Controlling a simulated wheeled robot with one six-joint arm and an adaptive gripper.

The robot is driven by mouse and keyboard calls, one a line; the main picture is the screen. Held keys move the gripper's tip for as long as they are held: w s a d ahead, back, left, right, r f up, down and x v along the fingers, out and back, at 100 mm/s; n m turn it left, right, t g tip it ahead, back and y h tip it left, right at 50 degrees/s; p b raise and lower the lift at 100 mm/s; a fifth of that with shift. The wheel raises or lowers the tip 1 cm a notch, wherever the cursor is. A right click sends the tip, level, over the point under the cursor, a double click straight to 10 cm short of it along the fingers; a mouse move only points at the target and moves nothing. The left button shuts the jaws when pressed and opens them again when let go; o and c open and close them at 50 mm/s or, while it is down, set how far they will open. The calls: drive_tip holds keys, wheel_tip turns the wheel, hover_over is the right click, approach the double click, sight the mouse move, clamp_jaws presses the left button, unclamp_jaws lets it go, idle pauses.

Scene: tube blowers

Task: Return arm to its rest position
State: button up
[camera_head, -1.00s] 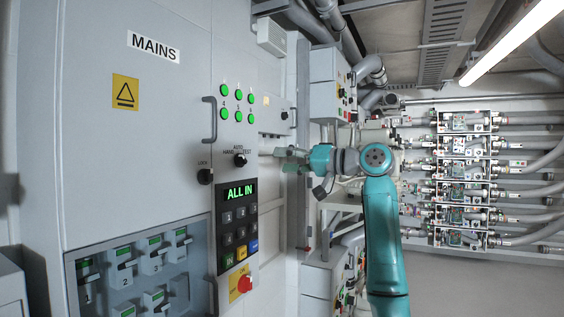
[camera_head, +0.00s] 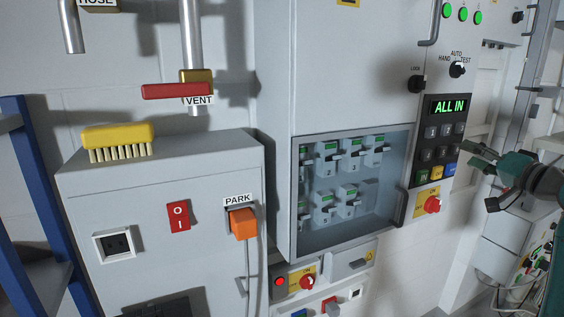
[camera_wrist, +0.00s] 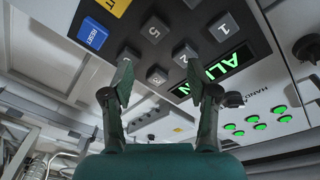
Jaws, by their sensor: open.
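My gripper (camera_head: 480,158) is at the right of the head view, in front of the grey MAINS cabinet's right side. Its two fingers also show in the wrist view (camera_wrist: 163,85), spread apart with nothing between them. Beyond them in the wrist view is the keypad (camera_wrist: 170,60) with the lit ALL IN display (camera_wrist: 222,65). The fingers look clear of the keys, though the exact gap cannot be told. My arm is teal, and most of it is outside the head view.
The keypad's cabinet (camera_head: 330,90) has a glazed breaker recess, a red knob (camera_head: 432,205) and selector switches. At left, a grey box (camera_head: 90,205) bears a yellow brush (camera_head: 118,138) and an orange PARK plug (camera_head: 242,223). A red VENT lever (camera_head: 176,91) is above.

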drive_tip(key=s+a+f+m+h, duration=0.15)
drive_tip(key=a+f, duration=0.35)
drive_tip(key=f, duration=0.8)
drive_tip(key=s+a+f+m+h, duration=0.15)
drive_tip(key=a+f, duration=0.25)
drive_tip(key=f, duration=1)
drive_tip(key=s+a+f+n+g+h, duration=0.1)
drive_tip(key=s+a+f, duration=0.4)
drive_tip(key=s+f, duration=0.3)
drive_tip(key=s+a+f+g+h, duration=0.1)
drive_tip(key=s+a+f, duration=0.5)
drive_tip(key=f, duration=0.4)
drive_tip(key=s+a+f+n, duration=0.1)
drive_tip(key=s+a+f, duration=0.25)
drive_tip(key=s, duration=0.65)
drive_tip(key=s+a+f+n, duration=0.2)
drive_tip(key=s+a, duration=0.2)
drive_tip(key=s, duration=0.5)
drive_tip(key=s+a+r+n, duration=0.1)
drive_tip(key=s+r+n, duration=0.1)
drive_tip(key=s, duration=0.4)
drive_tip(key=s+a+r+n, duration=0.1)
drive_tip(key=s+a+r, duration=0.1)
drive_tip(key=s, duration=0.5)
drive_tip(key=s+a+r+n+g+y, duration=0.1)
drive_tip(key=s+a+r+n, duration=0.1)
drive_tip(key=s+r, duration=0.2)
drive_tip(key=s, duration=0.3)
drive_tip(key=shift+s+n, duration=0.25)
drive_tip(key=shift+n, duration=0.05)
